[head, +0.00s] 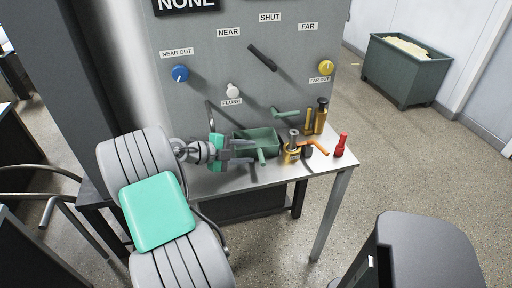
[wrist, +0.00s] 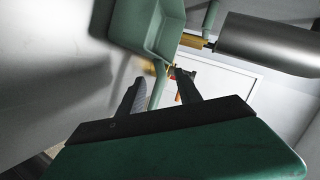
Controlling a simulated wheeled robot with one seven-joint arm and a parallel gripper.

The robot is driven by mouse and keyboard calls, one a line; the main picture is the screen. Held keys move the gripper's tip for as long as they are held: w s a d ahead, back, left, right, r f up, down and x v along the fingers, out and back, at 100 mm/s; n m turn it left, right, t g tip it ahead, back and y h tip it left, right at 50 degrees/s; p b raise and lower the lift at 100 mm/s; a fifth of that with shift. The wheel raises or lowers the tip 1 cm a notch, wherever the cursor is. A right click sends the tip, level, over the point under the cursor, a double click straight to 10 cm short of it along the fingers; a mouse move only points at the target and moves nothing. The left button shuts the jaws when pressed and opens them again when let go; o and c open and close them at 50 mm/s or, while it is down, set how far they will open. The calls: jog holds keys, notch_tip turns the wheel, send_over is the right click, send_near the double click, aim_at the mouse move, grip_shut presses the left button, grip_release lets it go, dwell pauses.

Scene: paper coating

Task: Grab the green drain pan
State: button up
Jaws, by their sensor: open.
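The green drain pan (head: 262,138) is on the metal table against the grey panel. A green handle (head: 261,157) sticks out from its front. My gripper (head: 254,152) is open at the pan's left side, its fingers pointing right and seeming to overlap the pan's near wall. In the wrist view the pan (wrist: 133,22) is at the top, and its handle (wrist: 158,84) comes down between the open fingers of my gripper (wrist: 162,84). I cannot tell whether either finger touches the handle.
Brass fittings (head: 291,148) with an orange lever (head: 314,146) stand right of the pan. A red item (head: 341,145) is near the table's right edge. The panel has a blue knob (head: 180,73), a white knob (head: 232,90) and a yellow knob (head: 326,67). A green bin (head: 400,72) stands on the floor.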

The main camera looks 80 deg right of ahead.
aim_at(257, 151)
jog(key=x, duration=0.3)
jog(key=shift+s+d, duration=0.2)
jog(key=shift+s, duration=0.1)
grip_shut()
dwell(1.1)
